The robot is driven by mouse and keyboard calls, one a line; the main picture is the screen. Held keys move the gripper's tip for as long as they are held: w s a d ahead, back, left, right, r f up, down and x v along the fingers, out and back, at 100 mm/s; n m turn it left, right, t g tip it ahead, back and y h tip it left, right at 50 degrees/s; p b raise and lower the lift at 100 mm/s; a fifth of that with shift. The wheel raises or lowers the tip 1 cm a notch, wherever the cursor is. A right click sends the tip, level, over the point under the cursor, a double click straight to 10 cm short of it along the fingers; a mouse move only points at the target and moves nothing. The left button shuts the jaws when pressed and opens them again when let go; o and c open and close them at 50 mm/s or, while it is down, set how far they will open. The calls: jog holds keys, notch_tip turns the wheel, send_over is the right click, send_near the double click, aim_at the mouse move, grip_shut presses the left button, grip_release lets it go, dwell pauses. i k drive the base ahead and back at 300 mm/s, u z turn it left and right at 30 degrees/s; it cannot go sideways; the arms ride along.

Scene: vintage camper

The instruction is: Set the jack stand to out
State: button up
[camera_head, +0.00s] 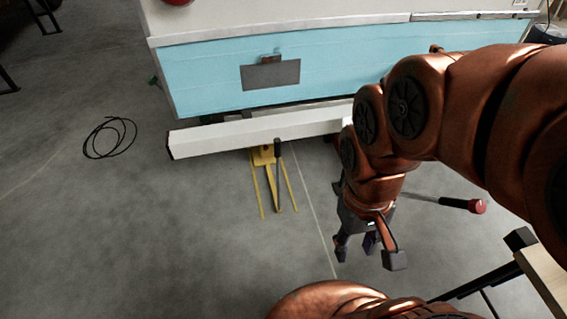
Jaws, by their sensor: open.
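A yellow jack stand (264,157) stands on the grey floor beneath the white bumper beam of the camper. Its thin yellow legs spread toward me, and a dark upright bar (278,172) shows at its right side. Its top is partly hidden by the beam. My gripper (355,248) is to the right of the jack stand and apart from it, pointing down. It is open, and I see nothing between its fingers.
The white beam (250,134) runs along the blue-and-white camper (340,66). A bar with a red end (478,206) sticks out right of my gripper. A wooden-topped black stand (548,268) is at lower right. A coiled black cable (90,150) lies left. Floor before the jack stand is clear.

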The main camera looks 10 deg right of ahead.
aim_at(261, 158)
jog(key=u, duration=0.85)
jog(key=i, duration=1.3)
jog(key=z, duration=0.2)
